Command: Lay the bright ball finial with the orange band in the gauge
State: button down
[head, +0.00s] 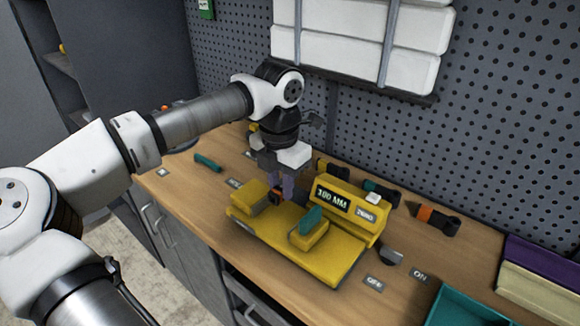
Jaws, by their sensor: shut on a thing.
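My gripper (279,189) points down over the left part of the gauge. It is shut on a small orange-banded finial (275,196), beside the left block. The fingers and block partly hide this finial, so its ball end and finish cannot be told. Whether it touches the gauge is also unclear.
Behind the gauge lie a dark piece with an orange band (431,216) and a teal-banded piece (381,192). A teal handle (207,162) lies to the left. A teal tray (470,308) and purple and cream bins stand at right. A pegboard wall (500,130) closes the back.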

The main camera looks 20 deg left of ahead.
aim_at(282, 219)
jog(key=shift+w, duration=0.15)
jog(key=shift+f+b, duration=0.35)
jog(key=shift+f, duration=0.1)
jog(key=shift+f+b, duration=1.7)
jog(key=shift+f, duration=0.9)
jog(key=shift+f+b, duration=0.35)
jog(key=c, duration=1.1)
grip_release()
jog(key=shift+c, duration=0.2)
jog(key=shift+r, duration=0.1)
notch_tip(282, 219, up, 14)
jog(key=p, duration=0.8)
jog(key=shift+f, duration=0.2)
